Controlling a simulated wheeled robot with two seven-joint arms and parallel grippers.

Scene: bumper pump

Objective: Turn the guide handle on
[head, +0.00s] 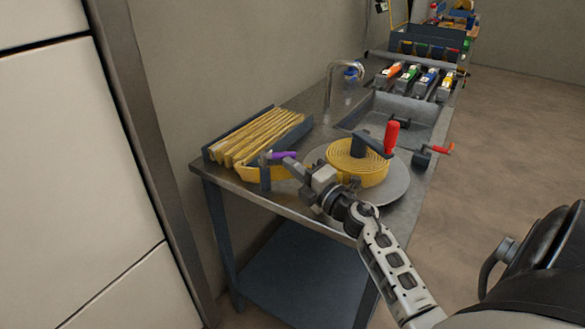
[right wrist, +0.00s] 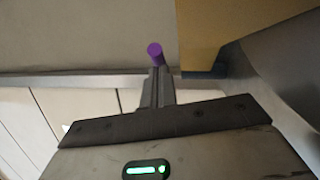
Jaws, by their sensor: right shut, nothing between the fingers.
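The purple guide handle (head: 279,155) sits on a dark guide post (head: 265,174) at the near left part of the metal table, beside the yellow coil. Its round purple end (right wrist: 154,50) also shows in the right wrist view, just beyond my fingertips. My right gripper (head: 290,164) is shut and empty, with its tips close to the handle's right end. I cannot tell whether the tips touch the handle. My left gripper is not in view.
A tray of yellow strips (head: 256,137) stands at the left. A sink (head: 405,118) and several colourful tools are farther back on the table.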

